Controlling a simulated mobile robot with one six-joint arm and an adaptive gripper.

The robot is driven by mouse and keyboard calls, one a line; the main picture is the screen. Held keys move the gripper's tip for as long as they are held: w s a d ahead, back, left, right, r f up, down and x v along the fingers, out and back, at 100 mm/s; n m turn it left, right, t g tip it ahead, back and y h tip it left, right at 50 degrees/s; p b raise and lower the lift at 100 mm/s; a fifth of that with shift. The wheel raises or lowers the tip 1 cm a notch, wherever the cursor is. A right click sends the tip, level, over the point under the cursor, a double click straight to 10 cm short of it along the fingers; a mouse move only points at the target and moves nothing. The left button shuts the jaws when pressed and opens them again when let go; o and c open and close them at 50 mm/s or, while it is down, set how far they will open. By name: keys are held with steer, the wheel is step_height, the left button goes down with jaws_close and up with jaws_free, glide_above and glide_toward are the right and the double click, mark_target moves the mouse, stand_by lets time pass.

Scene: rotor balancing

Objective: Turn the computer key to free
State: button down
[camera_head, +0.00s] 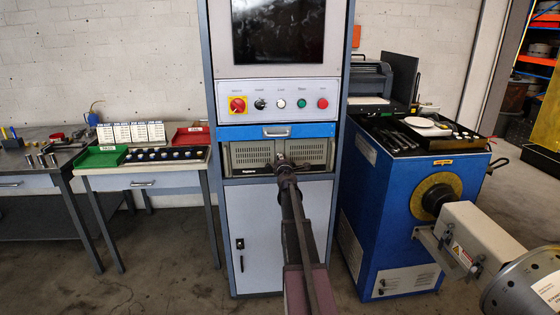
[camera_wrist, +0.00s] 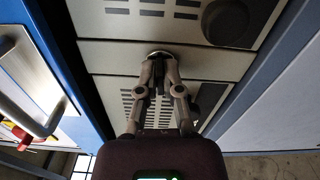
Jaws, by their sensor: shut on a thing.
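The computer (camera_head: 254,155) is the pale, vented unit in the cabinet bay under the blue drawer. Its vented front also fills much of the wrist view (camera_wrist: 105,55). My gripper (camera_head: 282,162) reaches up to the middle of that front and hides part of it. In the wrist view my gripper's fingers (camera_wrist: 158,62) close together on the key at a small round lock (camera_wrist: 158,53) on the panel. The key itself is mostly hidden between the fingertips, so I cannot tell which way it points.
A drawer handle (camera_head: 276,131) sticks out just above the computer. Above it is a control panel (camera_head: 300,100) with a red-yellow switch (camera_head: 237,105) and buttons. A side table (camera_head: 142,182) with trays stands left. A blue balancing machine (camera_head: 390,215) stands right.

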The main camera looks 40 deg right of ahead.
steer(key=shift+w+m, duration=0.2)
steer(key=shift+m, duration=0.6)
steer(key=c, duration=0.8)
jaws_free()
steer(key=shift+s, duration=0.1)
steer(key=shift+s, duration=0.1)
steer(key=v, duration=1.2)
steer(key=shift+a, duration=0.1)
